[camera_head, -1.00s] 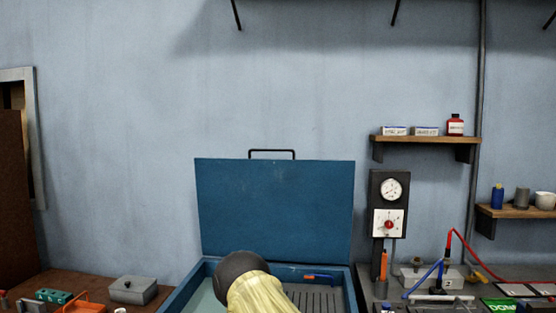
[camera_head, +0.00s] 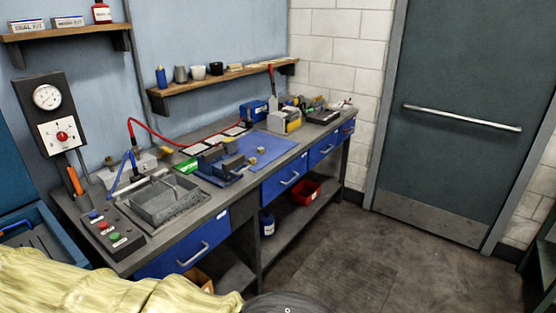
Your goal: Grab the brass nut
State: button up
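A small yellow, brass-like piece (camera_head: 261,150) lies on the blue mat (camera_head: 278,147) on the workbench. It may be the brass nut, but it is too small to tell its shape. My gripper is not in view; only my yellow-sleeved arm and a dark joint show along the bottom edge, well in front of the bench.
A blue vise-like tool (camera_head: 222,163) stands at the mat's left. A grey tray (camera_head: 166,204) and a button box (camera_head: 108,232) are nearer. The floor (camera_head: 345,255) right of the bench is clear.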

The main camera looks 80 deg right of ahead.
aim_at(252, 161)
jog(key=z, duration=2.3)
jog(key=k, duration=0.6)
jog(key=z, duration=1)
jog(key=i, duration=1.5)
jog(key=u, duration=0.85)
jog(key=i, duration=0.75)
jog(key=u, duration=0.8)
